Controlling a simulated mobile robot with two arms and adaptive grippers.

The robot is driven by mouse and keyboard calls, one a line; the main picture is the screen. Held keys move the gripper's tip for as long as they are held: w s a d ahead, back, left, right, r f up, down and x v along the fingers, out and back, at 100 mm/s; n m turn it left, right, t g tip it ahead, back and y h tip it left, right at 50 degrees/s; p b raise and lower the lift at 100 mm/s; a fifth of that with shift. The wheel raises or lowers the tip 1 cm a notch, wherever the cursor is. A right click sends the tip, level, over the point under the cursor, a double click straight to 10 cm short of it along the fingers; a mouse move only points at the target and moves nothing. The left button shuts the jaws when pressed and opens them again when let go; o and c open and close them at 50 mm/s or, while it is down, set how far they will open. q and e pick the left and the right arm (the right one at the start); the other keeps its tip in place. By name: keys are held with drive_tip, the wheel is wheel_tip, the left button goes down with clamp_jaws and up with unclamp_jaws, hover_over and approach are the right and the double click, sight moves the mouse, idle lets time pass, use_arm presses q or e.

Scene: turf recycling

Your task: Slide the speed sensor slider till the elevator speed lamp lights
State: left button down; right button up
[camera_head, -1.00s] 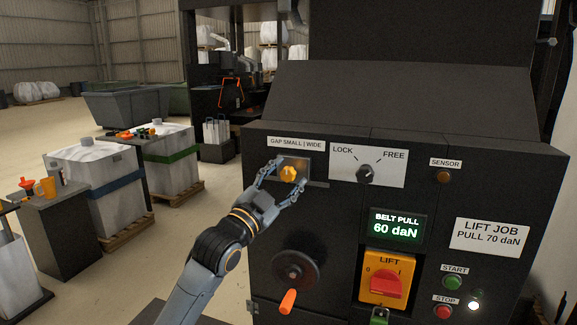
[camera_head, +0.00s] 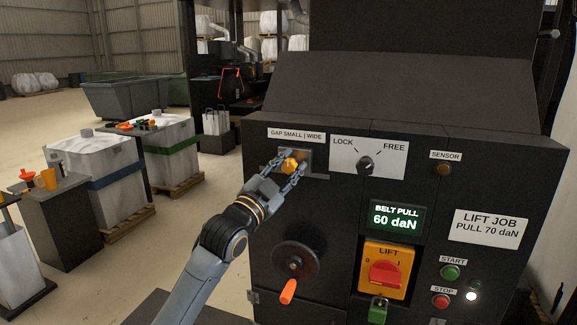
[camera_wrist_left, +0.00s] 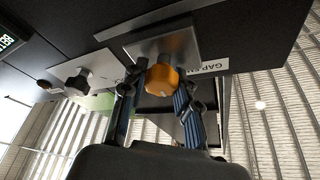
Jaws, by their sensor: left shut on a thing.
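The slider is an orange knob (camera_head: 290,164) on a small metal plate (camera_head: 307,157), under the label "GAP SMALL | WIDE" (camera_head: 296,135). A short dark rail shows to the plate's right. My left gripper (camera_head: 288,168) is shut on this knob. The wrist view shows the knob (camera_wrist_left: 162,77) between the two fingers (camera_wrist_left: 155,100). The round amber lamp (camera_head: 443,169) under the label "SENSOR" (camera_head: 446,155) is dark. My right gripper is not in view.
A LOCK/FREE dial (camera_head: 366,165) sits just right of the slider. Below are a handwheel (camera_head: 296,262) with an orange handle, the yellow lift switch (camera_head: 385,271) and the START button (camera_head: 450,272). The display (camera_head: 396,218) reads BELT PULL 60 daN; the sign (camera_head: 488,228) says PULL 70 daN.

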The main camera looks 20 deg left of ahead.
use_arm(q)
drive_tip(key=shift+d, duration=0.2)
drive_tip(key=c, duration=1)
unclamp_jaws()
drive_tip(key=shift+d, duration=0.1)
drive_tip(key=v, duration=1.2)
drive_tip(key=shift+f, duration=0.1)
